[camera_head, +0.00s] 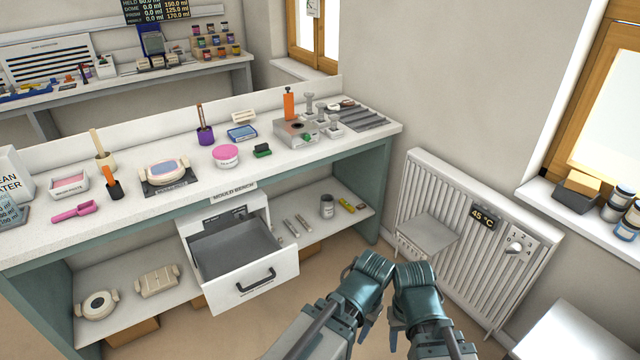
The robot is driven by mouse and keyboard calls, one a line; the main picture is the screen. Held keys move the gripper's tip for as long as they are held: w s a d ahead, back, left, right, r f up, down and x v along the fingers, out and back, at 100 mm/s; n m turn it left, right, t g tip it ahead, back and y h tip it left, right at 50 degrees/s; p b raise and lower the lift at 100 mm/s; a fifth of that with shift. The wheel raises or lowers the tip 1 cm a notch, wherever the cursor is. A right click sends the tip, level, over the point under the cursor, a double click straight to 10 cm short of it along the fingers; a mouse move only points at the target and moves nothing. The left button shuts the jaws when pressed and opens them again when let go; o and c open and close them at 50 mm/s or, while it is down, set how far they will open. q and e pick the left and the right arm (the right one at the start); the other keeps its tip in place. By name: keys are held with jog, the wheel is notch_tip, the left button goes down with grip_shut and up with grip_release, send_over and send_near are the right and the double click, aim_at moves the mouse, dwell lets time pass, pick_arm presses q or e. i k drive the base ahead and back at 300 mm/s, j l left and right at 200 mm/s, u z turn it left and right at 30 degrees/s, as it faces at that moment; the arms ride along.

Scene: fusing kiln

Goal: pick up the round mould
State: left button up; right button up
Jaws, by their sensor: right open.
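A round cream mould (98,304) with a grey ring-shaped face and small side tabs sits on the low shelf at the far left under the bench. My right gripper (415,286) is at the bottom centre, in front of the bench, open and far to the right of the round mould. My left gripper (368,280) is close beside it on the left; its jaws do not show clearly. Neither gripper touches the mould.
A rectangular cream mould (157,281) lies right of the round one. An open, empty-looking drawer (240,252) juts out between the moulds and my grippers. The bench top (110,222) overhangs the shelf. A radiator (470,235) with a small grey shelf (428,233) stands right.

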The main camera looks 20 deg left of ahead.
aim_at(163, 172)
jog(key=u, duration=1.6)
jog(key=i+j+z, duration=0.8)
jog(key=j, duration=0.35)
jog(key=i+j+z, duration=0.3)
jog(key=j, duration=0.15)
jog(key=k, duration=0.05)
